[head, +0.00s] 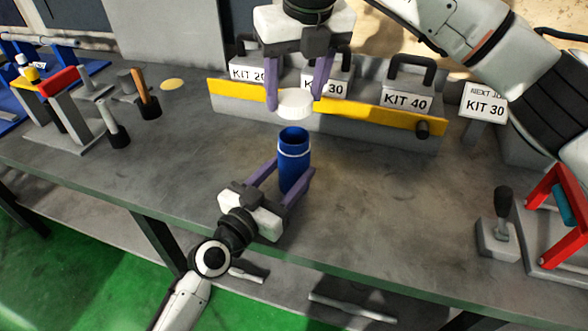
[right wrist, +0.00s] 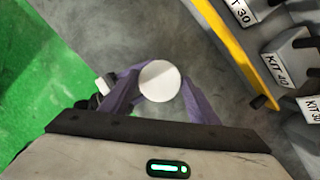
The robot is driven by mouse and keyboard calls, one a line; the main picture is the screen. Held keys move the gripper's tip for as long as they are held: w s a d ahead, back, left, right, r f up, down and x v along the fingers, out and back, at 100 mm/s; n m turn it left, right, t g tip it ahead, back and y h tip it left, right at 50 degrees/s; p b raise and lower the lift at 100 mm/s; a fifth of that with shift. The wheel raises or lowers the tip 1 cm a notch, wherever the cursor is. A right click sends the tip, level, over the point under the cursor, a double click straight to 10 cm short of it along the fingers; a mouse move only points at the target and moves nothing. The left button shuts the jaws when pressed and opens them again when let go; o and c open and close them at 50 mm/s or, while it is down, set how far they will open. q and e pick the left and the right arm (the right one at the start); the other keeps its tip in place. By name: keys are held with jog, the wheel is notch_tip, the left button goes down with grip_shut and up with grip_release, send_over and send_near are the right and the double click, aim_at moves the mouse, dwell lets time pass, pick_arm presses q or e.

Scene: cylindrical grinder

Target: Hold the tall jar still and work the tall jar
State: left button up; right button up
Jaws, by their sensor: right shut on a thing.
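The tall jar (head: 294,168) is blue with a pale ring near its top and stands upright on the bench, its dark mouth open at the top. My left gripper (head: 297,174) has its purple fingers on either side of the jar's body, seemingly against it. My right gripper (head: 295,103) points down above the jar and is shut on a round white lid (head: 294,102). The lid is apart from the jar, a little above its mouth. In the right wrist view the lid (right wrist: 160,81) sits between the purple fingers and hides the jar beneath.
Behind the jar, a yellow-edged rack (head: 380,117) holds kit boxes such as KIT 40 (head: 405,100). A lever block (head: 498,240) and a red frame (head: 555,215) stand at the right. Small tools (head: 148,100) stand at the left. The bench beside the jar is clear.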

aim_at(295, 128)
pick_arm(q)
jog(key=c, duration=0.3)
pick_arm(e)
jog(key=shift+f, duration=2.5)
jog(key=shift+f, duration=0.9)
jog(key=shift+f, duration=0.6)
